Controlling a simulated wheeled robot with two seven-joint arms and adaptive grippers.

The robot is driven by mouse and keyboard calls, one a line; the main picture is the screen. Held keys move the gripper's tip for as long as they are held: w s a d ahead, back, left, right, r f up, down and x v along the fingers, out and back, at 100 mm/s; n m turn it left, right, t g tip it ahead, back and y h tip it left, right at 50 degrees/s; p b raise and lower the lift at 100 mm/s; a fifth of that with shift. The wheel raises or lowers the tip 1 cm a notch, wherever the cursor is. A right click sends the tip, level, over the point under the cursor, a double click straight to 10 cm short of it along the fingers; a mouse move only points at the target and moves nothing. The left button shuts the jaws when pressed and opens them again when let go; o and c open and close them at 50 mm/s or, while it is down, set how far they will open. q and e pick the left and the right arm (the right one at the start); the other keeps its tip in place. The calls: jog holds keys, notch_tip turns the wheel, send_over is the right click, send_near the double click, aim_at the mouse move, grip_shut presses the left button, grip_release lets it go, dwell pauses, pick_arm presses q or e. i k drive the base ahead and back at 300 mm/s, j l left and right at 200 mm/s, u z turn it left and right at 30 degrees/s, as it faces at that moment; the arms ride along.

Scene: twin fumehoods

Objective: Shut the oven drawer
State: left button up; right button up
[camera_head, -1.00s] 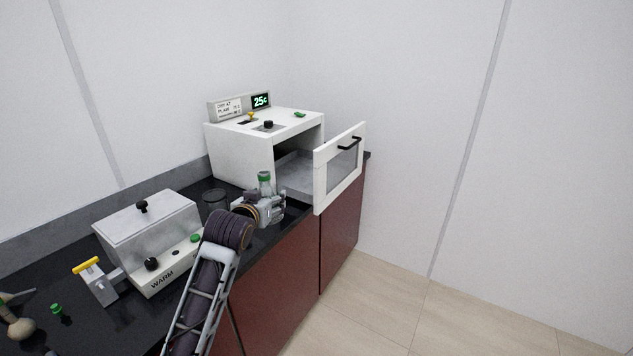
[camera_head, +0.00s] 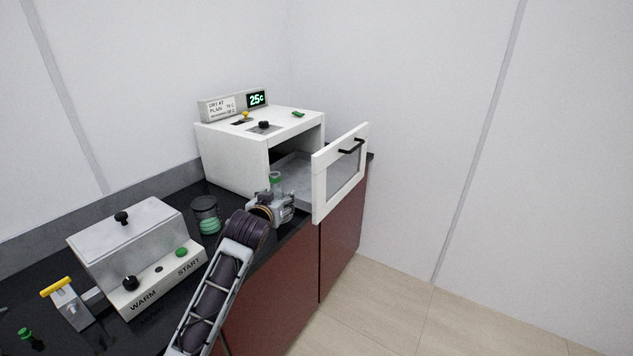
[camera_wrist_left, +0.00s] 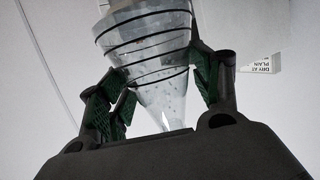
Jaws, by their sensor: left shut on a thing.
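The white oven (camera_head: 228,155) stands on the dark counter against the wall. Its drawer is pulled out to the right; the drawer's white front (camera_head: 320,187) has a window and a black handle (camera_head: 351,146), and its grey tray (camera_head: 297,170) shows behind. My left gripper (camera_head: 284,199) is just left of the drawer, at the oven's front corner. In the left wrist view the tapering glass (camera_wrist_left: 155,55) with dark rings sits between the fingers (camera_wrist_left: 160,88). My right gripper is out of view.
A dark glass container (camera_head: 205,213) with green in it stands left of my gripper. A grey WARM/START box (camera_head: 130,245) and a yellow-handled item (camera_head: 66,300) are further left. Free floor (camera_head: 400,320) lies right of the red cabinets.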

aim_at(299, 191)
jog(key=i+l, duration=0.15)
jog(key=i, duration=0.4)
jog(key=i+l, duration=0.15)
jog(key=i, duration=0.45)
